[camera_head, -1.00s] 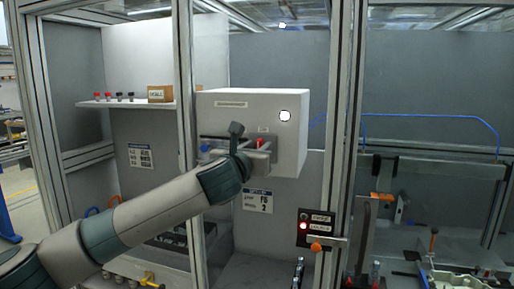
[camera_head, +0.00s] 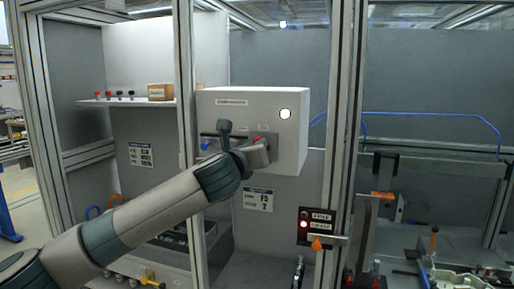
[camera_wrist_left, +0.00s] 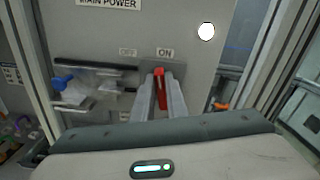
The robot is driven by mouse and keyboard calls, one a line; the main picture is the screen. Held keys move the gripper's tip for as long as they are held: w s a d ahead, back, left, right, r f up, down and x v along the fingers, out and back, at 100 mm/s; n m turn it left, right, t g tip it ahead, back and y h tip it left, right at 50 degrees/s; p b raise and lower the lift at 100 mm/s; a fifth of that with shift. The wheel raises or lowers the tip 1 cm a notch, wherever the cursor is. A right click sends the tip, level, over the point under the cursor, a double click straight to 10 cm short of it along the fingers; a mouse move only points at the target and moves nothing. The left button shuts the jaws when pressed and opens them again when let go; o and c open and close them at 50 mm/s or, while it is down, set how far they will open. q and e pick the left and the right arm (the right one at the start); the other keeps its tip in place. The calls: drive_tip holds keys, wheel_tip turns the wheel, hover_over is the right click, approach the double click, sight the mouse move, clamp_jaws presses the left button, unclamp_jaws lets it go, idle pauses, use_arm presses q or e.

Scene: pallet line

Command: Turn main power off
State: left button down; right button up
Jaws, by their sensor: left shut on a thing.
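The main power box (camera_head: 225,119) is a pale cabinet on the back wall, seen in the head view. In the left wrist view its front (camera_wrist_left: 118,30) carries a MAIN POWER label, with OFF on the left and ON on the right. The red switch handle (camera_wrist_left: 160,92) stands under the ON label. My left gripper (camera_wrist_left: 161,84) is shut on this handle, one finger on each side. In the head view my left gripper (camera_head: 259,152) is at the box's lower front, and the wrist hides part of the switch. My right gripper is not in view.
A blue knob (camera_wrist_left: 62,80) is on the box left of the switch. A metal frame post (camera_head: 186,120) stands close left of my wrist. A small black panel (camera_head: 317,222) with a lit red lamp is at lower right. A shelf (camera_head: 130,103) is at left.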

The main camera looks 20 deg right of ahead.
use_arm(q)
drive_tip(key=shift+w+a+f+n+b, duration=0.15)
drive_tip(key=shift+f+n+b, duration=0.25)
drive_tip(key=shift+n, duration=2.1)
drive_tip(key=shift+w+a+f+n+b, duration=0.15)
drive_tip(key=shift+n+b, duration=0.35)
drive_tip(key=shift+n, duration=2)
drive_tip(key=shift+w+a+f+n+b, duration=0.1)
drive_tip(key=shift+a+f+n+b, duration=0.25)
drive_tip(key=shift+n, duration=2.15)
drive_tip(key=shift+d, duration=0.1)
drive_tip(key=c, duration=1.8)
unclamp_jaws()
drive_tip(key=shift+o, duration=0.2)
drive_tip(key=shift+s, duration=0.15)
